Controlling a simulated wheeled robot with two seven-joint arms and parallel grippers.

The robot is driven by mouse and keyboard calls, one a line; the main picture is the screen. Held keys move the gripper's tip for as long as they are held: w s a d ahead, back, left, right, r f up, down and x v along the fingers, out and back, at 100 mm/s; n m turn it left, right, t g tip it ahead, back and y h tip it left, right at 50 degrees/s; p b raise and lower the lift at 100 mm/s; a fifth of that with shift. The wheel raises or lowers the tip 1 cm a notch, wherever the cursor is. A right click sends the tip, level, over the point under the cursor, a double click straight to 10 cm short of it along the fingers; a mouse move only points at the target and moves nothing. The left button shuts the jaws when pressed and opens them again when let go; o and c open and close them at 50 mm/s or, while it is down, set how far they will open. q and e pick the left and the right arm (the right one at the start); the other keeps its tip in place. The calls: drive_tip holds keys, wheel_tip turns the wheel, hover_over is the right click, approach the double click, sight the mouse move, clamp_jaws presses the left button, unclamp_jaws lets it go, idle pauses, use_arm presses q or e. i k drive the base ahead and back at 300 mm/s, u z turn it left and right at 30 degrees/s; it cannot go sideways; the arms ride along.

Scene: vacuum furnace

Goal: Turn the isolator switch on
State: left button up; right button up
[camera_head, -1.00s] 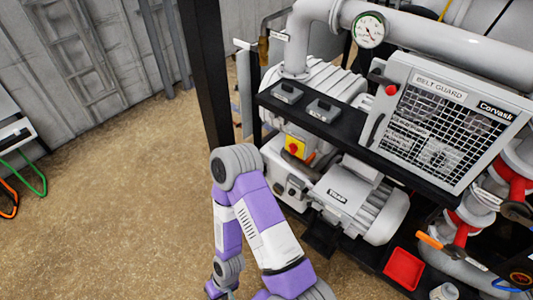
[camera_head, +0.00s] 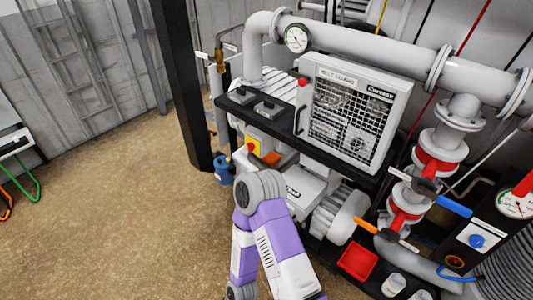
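The isolator switch (camera_head: 253,147) is a yellow plate with a red knob, on the front of the grey machine below the black shelf. The knob's exact angle is too small to read. One of my arms, purple and white, rises from the bottom of the view, with its grey rounded joint in front of and below the switch. No gripper fingers show, so neither gripper is in view. An orange part (camera_head: 271,158) sits just right of the switch.
A black shelf (camera_head: 232,107) with two grey boxes juts out above the switch. The belt guard (camera_head: 355,115) stands to the right. A dark post (camera_head: 188,90) and a blue object (camera_head: 223,168) stand left. A red tray (camera_head: 357,262) lies low right.

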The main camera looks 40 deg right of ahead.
sight(251, 145)
drive_tip(key=z, duration=0.95)
drive_tip(key=i, duration=0.35)
